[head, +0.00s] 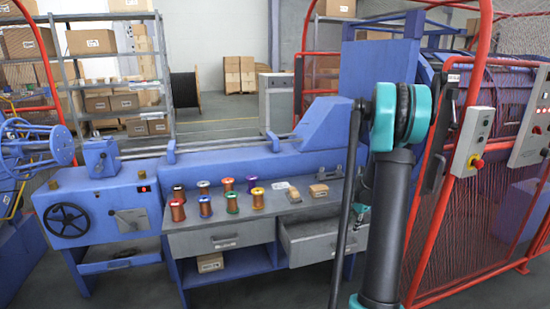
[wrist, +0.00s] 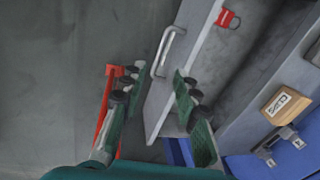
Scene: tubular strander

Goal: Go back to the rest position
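My gripper (wrist: 157,95) shows in the wrist view with its two green-padded fingers spread apart. It is open, with nothing held between the fingers. Beyond the fingers are a drawer front with a metal handle (wrist: 168,50) and the grey floor. The right drawer (head: 322,240) of the bench is pulled open, and the left drawer (head: 222,237) is shut.
Several wire spools (head: 205,206) and a small cardboard box (head: 318,191) stand on the bench top. A small red object (wrist: 228,18) shows in the wrist view. A red mesh guard (head: 480,200) stands close on the right. Shelves (head: 110,60) are behind the blue machine.

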